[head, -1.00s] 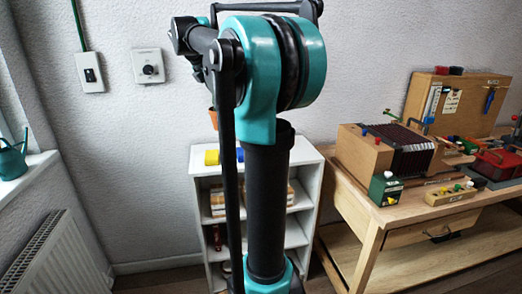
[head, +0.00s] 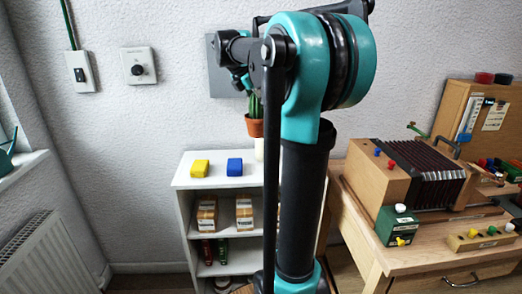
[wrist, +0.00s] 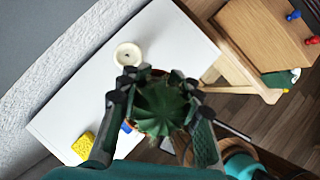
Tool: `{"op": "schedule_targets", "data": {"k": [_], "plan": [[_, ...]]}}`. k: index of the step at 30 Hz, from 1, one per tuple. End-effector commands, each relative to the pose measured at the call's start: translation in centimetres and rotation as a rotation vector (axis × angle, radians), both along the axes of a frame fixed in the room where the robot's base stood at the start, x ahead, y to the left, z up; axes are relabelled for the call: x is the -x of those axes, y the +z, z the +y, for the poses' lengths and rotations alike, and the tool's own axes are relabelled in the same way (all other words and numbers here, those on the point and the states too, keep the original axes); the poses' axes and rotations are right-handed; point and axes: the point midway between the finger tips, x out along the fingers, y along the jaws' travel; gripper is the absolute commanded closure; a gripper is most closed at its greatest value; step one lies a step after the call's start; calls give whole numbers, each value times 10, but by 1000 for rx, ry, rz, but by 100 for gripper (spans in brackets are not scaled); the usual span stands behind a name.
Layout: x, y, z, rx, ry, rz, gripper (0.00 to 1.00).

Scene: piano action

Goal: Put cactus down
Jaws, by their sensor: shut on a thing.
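A green cactus (head: 256,106) in a terracotta pot (head: 254,127) hangs upright in my gripper (head: 243,82), partly hidden by my arm in the head view. In the wrist view I look down on the ribbed cactus (wrist: 160,110) between the two dark fingers of my gripper (wrist: 156,78), which are shut on it. The pot is mostly hidden below the cactus there. The white shelf unit's top (head: 207,174) lies below the pot, with a gap between them in the head view.
A yellow block (head: 200,168) and a blue block (head: 235,167) stand on the shelf top. A cream round dish-like thing (wrist: 127,55) is there too. The wooden workbench (head: 375,262) with an accordion-like device (head: 405,178) stands to the right. A radiator (head: 45,258) is at left.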

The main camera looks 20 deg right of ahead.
Motion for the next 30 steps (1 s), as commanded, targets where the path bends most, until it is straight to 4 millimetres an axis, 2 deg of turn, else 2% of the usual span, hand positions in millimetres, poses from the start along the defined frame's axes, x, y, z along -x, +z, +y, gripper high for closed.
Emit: {"op": "schedule_targets", "data": {"k": [3,12,30], "plan": [[0,-30,0,0,0,0,100],[0,-97,0,1,0,0,100],[0,-157,0,1,0,0,100]]}}
